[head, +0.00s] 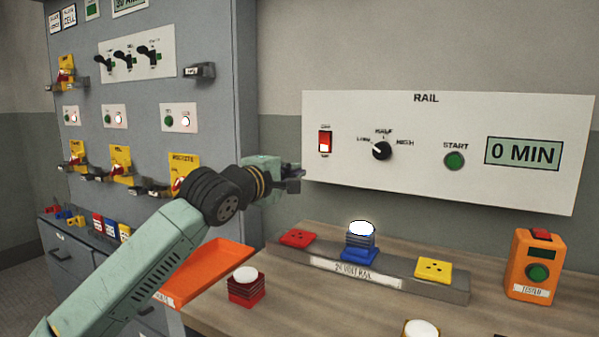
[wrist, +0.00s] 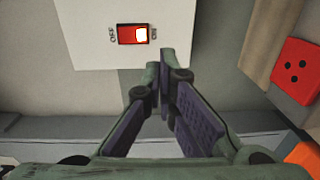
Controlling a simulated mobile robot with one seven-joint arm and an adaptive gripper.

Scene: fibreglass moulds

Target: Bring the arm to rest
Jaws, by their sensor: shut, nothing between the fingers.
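My arm reaches up from the lower left in the head view. My gripper (head: 292,179) is in the air to the left of the white RAIL panel (head: 450,197), above the back of the bench. In the wrist view my gripper (wrist: 163,62) has its fingertips together with nothing between them. The tips point towards the red rocker switch (wrist: 132,35), whose ON side is lit. In the head view the same switch (head: 325,142) is right of my gripper, and a gap shows between them.
A grey cabinet (head: 215,110) with switches and yellow-red handles stands at the left, behind my arm.

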